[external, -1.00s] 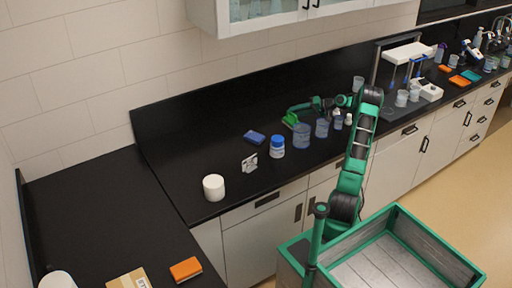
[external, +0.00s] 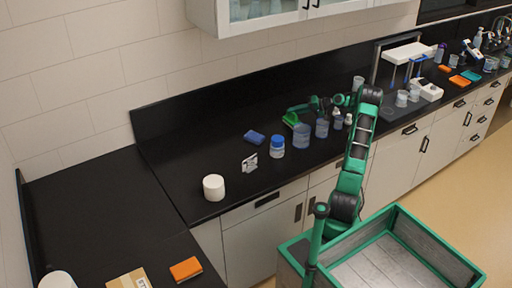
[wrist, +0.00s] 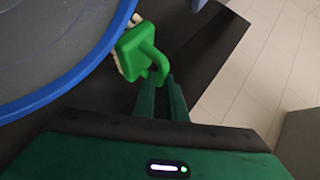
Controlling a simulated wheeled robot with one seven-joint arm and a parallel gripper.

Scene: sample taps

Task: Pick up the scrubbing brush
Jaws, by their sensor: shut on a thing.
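The scrubbing brush (wrist: 135,50) is green with a looped handle and pale bristles along its far edge. It also shows as a green shape on the black counter in the external view (external: 290,119). My gripper (wrist: 162,82) is shut on the brush's handle loop in the wrist view. In the external view my gripper (external: 297,108) is over the counter at the brush. Whether the brush touches the counter is hard to tell.
A large blue-rimmed container (wrist: 60,50) is close beside the brush in the wrist view. On the counter are a blue sponge (external: 254,137), a blue-lidded jar (external: 277,147), beakers (external: 301,137) and a white cylinder (external: 214,187). The wall is behind.

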